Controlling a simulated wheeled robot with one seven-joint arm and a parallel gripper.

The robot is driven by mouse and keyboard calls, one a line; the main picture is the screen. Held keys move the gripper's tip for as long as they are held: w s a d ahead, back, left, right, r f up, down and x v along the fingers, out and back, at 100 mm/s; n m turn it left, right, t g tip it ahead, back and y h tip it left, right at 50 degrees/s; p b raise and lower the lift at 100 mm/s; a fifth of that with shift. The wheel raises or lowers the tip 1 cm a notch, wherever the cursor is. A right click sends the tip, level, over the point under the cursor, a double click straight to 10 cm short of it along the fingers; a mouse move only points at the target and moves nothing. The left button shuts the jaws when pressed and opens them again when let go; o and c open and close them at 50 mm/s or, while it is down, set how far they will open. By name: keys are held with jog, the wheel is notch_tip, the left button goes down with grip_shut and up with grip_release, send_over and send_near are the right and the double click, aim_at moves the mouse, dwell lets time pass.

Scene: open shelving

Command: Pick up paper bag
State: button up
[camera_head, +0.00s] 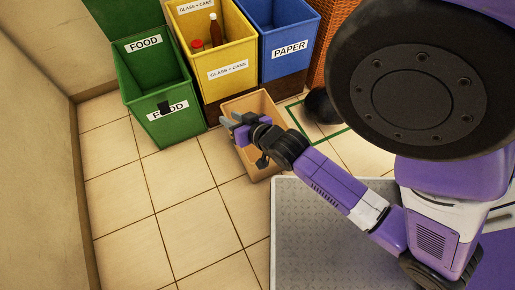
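A tan, open-topped container (262,103) stands on the floor in front of the yellow and blue bins. It looks like a box or a paper bag; I cannot tell which. No other thing here looks clearly like a paper bag. My gripper (226,126) is over the left part of this container, and its fingers appear apart with nothing seen between them. My gripper and arm hide part of the container's inside. I cannot tell whether the fingers touch it.
Behind stand a green FOOD bin (158,124), a yellow GLASS + CANS bin (233,88) holding a bottle (215,30) and a red-topped item (197,45), and a blue PAPER bin (296,66). A dark round object (320,106) lies right. Tiled floor is clear front left.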

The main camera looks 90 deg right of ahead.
jog(key=s+d+f+m+g+b, duration=0.2)
jog(key=s+d+f+m, duration=0.15)
jog(key=f, duration=0.25)
jog(key=s+d+f+m+g+y+b, duration=0.1)
jog(key=s+d+f+m+g, duration=0.1)
jog(key=d+f, duration=0.25)
jog(key=s+d+f+m+g+b, duration=0.2)
jog(key=s+d+f+m, duration=0.1)
jog(key=f, duration=0.3)
jog(key=s+a+f+m+g+y, duration=0.1)
jog(key=s+a+f+m+y, duration=0.1)
jog(key=f+m, duration=0.1)
jog(key=s+a+f+m+g+y+b, duration=0.1)
jog(key=s+a+f+m+y, duration=0.1)
jog(key=f+m+y, duration=0.1)
jog(key=s+a+f+m+y+b, duration=0.1)
jog(key=s+a+f+m+y, duration=0.1)
jog(key=s+f+m, duration=0.1)
jog(key=shift+a+f+m+g, duration=0.2)
jog(key=shift+f+m+g, duration=0.2)
jog(key=shift+m, duration=0.05)
jog(key=shift+a+f+y+b, duration=0.1)
jog(key=shift+f+y+b, duration=0.2)
jog(key=shift+b, duration=0.05)
notch_tip(320, 180, down, 7)
jog(key=b, duration=0.4)
jog(key=shift+f, duration=0.1)
grip_shut()
